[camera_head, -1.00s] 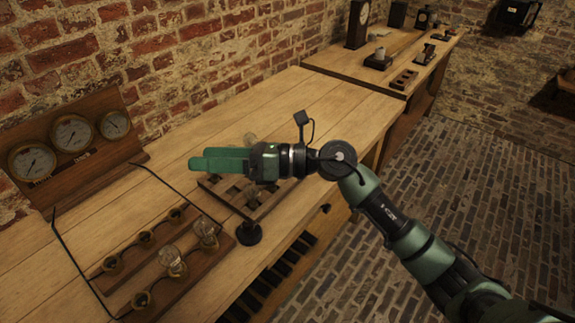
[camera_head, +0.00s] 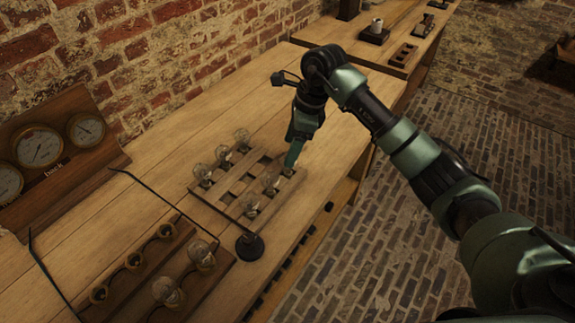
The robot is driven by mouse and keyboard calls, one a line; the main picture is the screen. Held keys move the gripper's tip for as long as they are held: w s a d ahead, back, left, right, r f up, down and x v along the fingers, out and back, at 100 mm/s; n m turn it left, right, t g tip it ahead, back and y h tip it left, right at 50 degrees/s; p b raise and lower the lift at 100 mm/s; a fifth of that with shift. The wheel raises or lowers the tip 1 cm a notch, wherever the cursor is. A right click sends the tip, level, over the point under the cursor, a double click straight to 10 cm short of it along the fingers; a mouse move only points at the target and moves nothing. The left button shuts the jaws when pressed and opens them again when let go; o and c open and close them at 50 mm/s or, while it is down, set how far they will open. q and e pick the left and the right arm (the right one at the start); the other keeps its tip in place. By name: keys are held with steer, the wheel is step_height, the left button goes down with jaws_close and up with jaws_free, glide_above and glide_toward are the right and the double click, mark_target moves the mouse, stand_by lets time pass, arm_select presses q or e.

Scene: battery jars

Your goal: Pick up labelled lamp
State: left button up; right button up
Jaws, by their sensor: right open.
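A slotted wooden rack (camera_head: 232,190) on the bench holds several clear glass lamps. Three stand along its far-left side, including one at the back (camera_head: 242,136) and one at the near corner (camera_head: 203,174). On its right side are a lamp (camera_head: 270,181) and a nearer lamp (camera_head: 250,205). No label on any lamp is readable. My right gripper (camera_head: 292,162) is open and points down at the rack's right corner. Its fingers are around or just beside a lamp there, partly hidden; I cannot tell whether they touch it. My left gripper is not in view.
A wooden board (camera_head: 206,276) in front carries two lamps and several brass sockets. A black round-based stand (camera_head: 250,246) is beside the rack. A gauge panel (camera_head: 62,150) leans at the left, with thin black rods nearby. Bare bench lies behind the rack.

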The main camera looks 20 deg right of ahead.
steer(key=shift+a+f, duration=0.25)
steer(key=shift+f, duration=0.45)
steer(key=shift+w+a+f, duration=0.1)
steer(key=shift+f, duration=0.5)
steer(key=c, duration=1.3)
jaws_close()
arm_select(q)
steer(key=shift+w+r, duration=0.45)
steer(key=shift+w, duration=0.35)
